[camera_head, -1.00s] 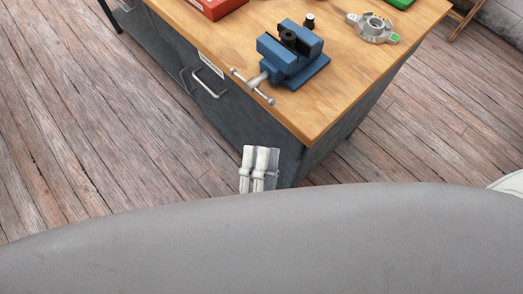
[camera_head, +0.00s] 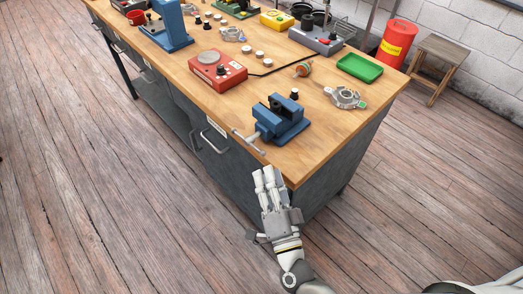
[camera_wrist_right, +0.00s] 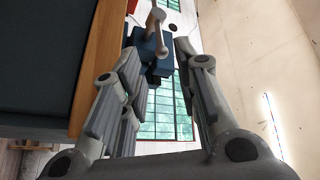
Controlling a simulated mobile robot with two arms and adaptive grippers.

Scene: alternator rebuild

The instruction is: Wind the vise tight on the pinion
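The blue vise (camera_head: 284,126) stands near the front corner of the wooden workbench. Its screw and grey cross handle (camera_head: 248,141) stick out over the front edge. A dark round piece (camera_head: 275,104) sits between the jaws; it may be the pinion, but it is too small to be sure. My right gripper (camera_head: 268,178) is below and in front of the handle, off the bench edge, not touching it. In the right wrist view its fingers (camera_wrist_right: 160,55) are apart and empty, with the handle (camera_wrist_right: 155,25) beyond them. My left gripper is not in view.
The workbench (camera_head: 215,100) holds a small dark knob-like part (camera_head: 294,95), a grey ring-shaped housing (camera_head: 345,97), a green tray (camera_head: 360,68) and a red device (camera_head: 217,70). Drawer handles (camera_head: 213,142) stick out of its front. The floor before it is clear.

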